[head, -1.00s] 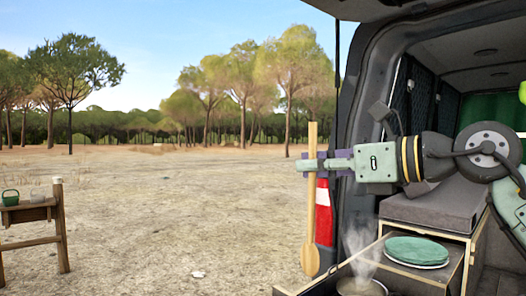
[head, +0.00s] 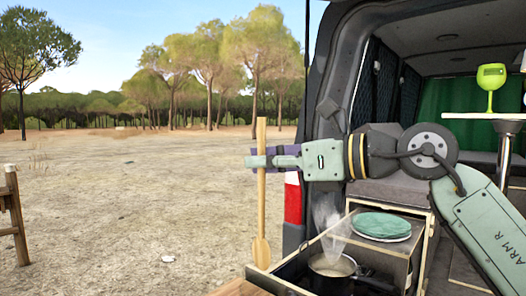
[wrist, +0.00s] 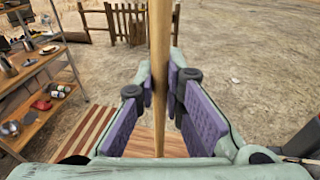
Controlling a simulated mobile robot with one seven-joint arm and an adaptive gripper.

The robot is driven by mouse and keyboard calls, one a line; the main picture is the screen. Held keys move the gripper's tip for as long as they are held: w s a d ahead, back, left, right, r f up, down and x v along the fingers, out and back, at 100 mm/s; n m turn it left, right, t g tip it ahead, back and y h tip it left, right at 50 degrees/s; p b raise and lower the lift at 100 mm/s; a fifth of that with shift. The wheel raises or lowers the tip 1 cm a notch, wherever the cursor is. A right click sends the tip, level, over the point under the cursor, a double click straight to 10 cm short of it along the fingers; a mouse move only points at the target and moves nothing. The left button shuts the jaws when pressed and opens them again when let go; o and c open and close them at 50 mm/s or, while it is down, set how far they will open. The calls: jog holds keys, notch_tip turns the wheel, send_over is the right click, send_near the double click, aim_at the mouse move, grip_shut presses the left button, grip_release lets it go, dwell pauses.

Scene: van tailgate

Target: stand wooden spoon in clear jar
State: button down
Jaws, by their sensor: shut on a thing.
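The wooden spoon (head: 261,215) hangs upright in the head view, handle up and bowl down. My gripper (head: 262,160) is shut on its handle, reaching out to the left of the van. In the wrist view the spoon's handle (wrist: 160,50) runs between the purple finger pads of my gripper (wrist: 172,85). The spoon's bowl is hidden there. I cannot make out the clear jar in either current view.
A green goblet (head: 490,80) stands farther right.

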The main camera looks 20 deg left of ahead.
aim_at(263, 238)
jog(key=shift+f+b, duration=3.7)
jog(key=shift+f, duration=1.25)
jog(key=c, duration=1.6)
grip_release()
jog(key=s+d+r, duration=0.1)
jog(key=d, duration=1)
jog(key=shift+s+d+r, duration=0.2)
jog(key=shift+s+d, duration=0.15)
jog(key=shift+s, duration=0.05)
